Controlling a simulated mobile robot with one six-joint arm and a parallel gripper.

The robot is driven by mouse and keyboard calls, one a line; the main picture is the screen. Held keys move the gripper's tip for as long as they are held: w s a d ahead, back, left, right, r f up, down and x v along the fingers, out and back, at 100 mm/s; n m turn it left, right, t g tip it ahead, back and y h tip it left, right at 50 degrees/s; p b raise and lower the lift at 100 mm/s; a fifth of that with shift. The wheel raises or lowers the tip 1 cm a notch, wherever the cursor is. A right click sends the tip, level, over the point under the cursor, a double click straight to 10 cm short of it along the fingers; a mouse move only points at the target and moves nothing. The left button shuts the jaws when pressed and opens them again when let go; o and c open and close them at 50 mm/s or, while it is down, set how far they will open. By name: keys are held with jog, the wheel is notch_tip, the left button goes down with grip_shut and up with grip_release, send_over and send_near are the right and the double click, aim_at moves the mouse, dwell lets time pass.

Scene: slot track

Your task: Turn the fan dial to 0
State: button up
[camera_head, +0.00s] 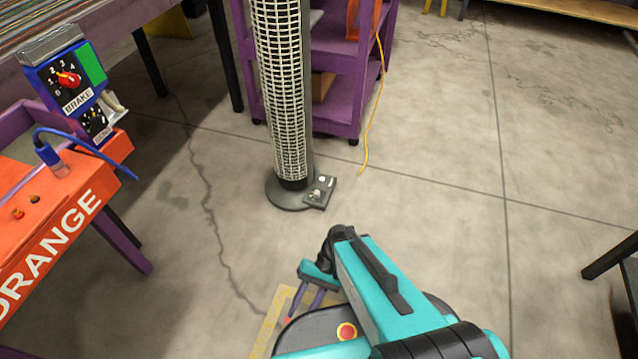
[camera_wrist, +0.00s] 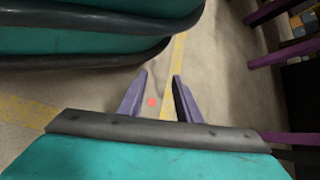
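The tower fan (camera_head: 285,90) stands upright on the concrete floor in the head view, a tall grey column with a pale grille and a round dark base. A small grey control box (camera_head: 320,191) sits at the front right of its base. It carries small knobs, too small to read which one is the dial or where it points. My gripper (camera_head: 304,311) is well in front of the fan, nearer to me, pointing down at the floor. Its two purple fingers are apart and empty, as the wrist view (camera_wrist: 160,77) shows. The fan is not in the wrist view.
An orange console (camera_head: 45,235) stands at the left, with a blue BRAKE box (camera_head: 72,78) bearing a red knob. A purple shelf cart (camera_head: 340,70) with a hanging yellow cord (camera_head: 375,110) is behind the fan.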

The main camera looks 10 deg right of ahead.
jog(key=s+d+r+h+p, duration=0.1)
jog(key=d+r+p, duration=0.3)
jog(key=r+p, duration=1)
jog(key=s+d+r+n+t+h+p, duration=0.1)
jog(key=d+r+h+p, duration=0.3)
jog(key=r+p, duration=1)
jog(key=d+r+n+h+p, duration=0.1)
jog(key=d+r+p, duration=0.5)
jog(key=r+p, duration=0.9)
jog(key=h+p, duration=0.1)
jog(key=p, duration=0.8)
jog(key=shift+s+p, duration=0.4)
jog(key=shift+d+r, duration=0.1)
